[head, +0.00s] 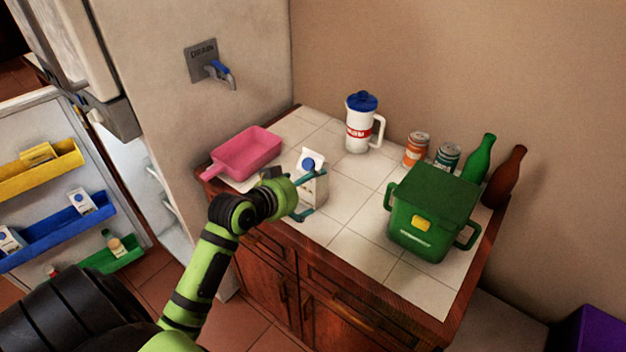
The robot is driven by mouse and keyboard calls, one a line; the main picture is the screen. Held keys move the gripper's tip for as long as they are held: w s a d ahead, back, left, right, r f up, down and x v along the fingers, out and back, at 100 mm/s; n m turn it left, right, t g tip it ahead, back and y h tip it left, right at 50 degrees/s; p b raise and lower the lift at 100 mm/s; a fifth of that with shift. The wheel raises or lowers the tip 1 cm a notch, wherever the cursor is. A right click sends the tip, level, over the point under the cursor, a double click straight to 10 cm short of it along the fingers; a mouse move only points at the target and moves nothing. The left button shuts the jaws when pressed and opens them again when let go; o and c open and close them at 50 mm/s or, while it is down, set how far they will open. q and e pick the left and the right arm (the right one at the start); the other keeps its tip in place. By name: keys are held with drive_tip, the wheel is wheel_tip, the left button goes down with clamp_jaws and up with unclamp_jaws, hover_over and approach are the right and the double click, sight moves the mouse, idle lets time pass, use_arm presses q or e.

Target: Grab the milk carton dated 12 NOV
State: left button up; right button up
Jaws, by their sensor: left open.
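A white milk carton (315,187) with a blue cap stands upright on the tiled counter, near its front left edge. My left gripper (311,194) is at this carton, with its teal fingers spread beside it, one toward the top and one low. The gripper is open, and contact with the carton cannot be told. No date can be read on it. Two more white cartons with blue marks, one carton (82,202) and another carton (10,240), stand in the blue bin of the open fridge door. Their dates are unreadable too. My right gripper is not in view.
A pink tray (245,152) lies left of the carton. A white jug (361,128) with a blue lid, an orange can (416,149), a dark can (446,158), a green bottle (479,158), a brown bottle (504,176) and a green lidded box (432,212) stand behind and right. Bare tiles lie between.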

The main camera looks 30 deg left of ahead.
use_arm(q)
drive_tip(key=shift+t, duration=0.3)
drive_tip(key=shift+a+r+p+x, duration=0.1)
drive_tip(key=shift+a+p+x, duration=0.2)
drive_tip(key=shift+x, duration=0.95)
drive_tip(key=shift+a+r+p+x, duration=0.2)
drive_tip(key=shift+p+x, duration=0.2)
drive_tip(key=shift+x, duration=0.8)
drive_tip(key=shift+a+r+p+x, duration=0.1)
drive_tip(key=shift+a+p+x, duration=0.2)
drive_tip(key=shift+x, duration=0.95)
drive_tip(key=shift+w+f, duration=0.1)
drive_tip(key=shift+w, duration=0.1)
drive_tip(key=shift+s, duration=0.1)
drive_tip(key=c, duration=1.5)
